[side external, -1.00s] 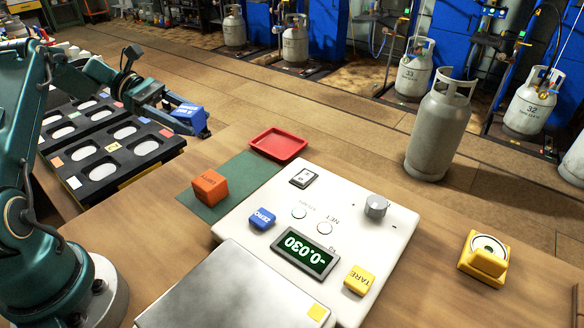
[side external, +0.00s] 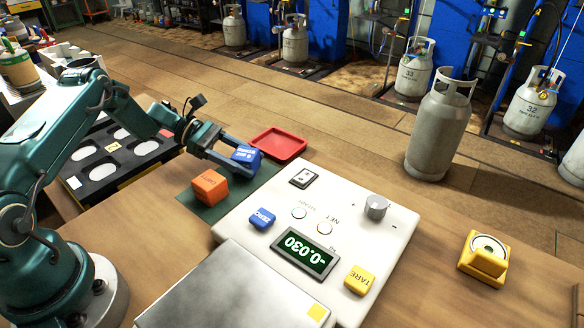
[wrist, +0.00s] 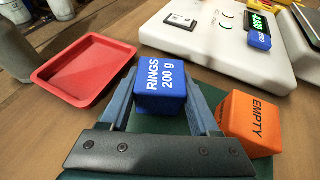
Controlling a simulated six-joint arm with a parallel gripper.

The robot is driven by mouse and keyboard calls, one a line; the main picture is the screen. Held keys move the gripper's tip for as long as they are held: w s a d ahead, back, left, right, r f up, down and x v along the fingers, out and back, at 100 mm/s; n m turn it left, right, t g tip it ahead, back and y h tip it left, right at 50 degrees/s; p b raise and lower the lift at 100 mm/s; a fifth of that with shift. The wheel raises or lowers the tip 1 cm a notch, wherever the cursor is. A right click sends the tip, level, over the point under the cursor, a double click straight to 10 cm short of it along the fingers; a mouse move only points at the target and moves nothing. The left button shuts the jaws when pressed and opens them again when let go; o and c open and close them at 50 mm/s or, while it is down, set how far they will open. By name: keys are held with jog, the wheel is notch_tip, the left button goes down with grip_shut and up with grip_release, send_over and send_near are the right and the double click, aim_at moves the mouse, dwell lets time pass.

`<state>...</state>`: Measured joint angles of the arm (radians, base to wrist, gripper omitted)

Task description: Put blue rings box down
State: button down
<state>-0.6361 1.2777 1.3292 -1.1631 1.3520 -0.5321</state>
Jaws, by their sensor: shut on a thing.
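The blue rings box (side external: 246,156) is held in my gripper (side external: 238,160), over the green mat (side external: 228,210) beside the scale. In the wrist view the blue box (wrist: 161,88) reads "RINGS 200 g" and sits between the two fingers (wrist: 162,97). My gripper is shut on it. I cannot tell whether its underside touches the mat. An orange box (side external: 210,187) stands on the mat close to it; in the wrist view the orange box (wrist: 252,122) reads "EMPTY" and is just right of my right finger.
A red tray (side external: 279,144) lies behind the mat, left of the blue box in the wrist view. The white scale (side external: 350,215) shows -0.030, with its metal plate (side external: 225,295) in front. The black tray with white discs (side external: 98,180) is at left.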

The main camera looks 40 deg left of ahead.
jog(key=shift+f, duration=0.15)
jog(key=shift+c, duration=0.6)
grip_release()
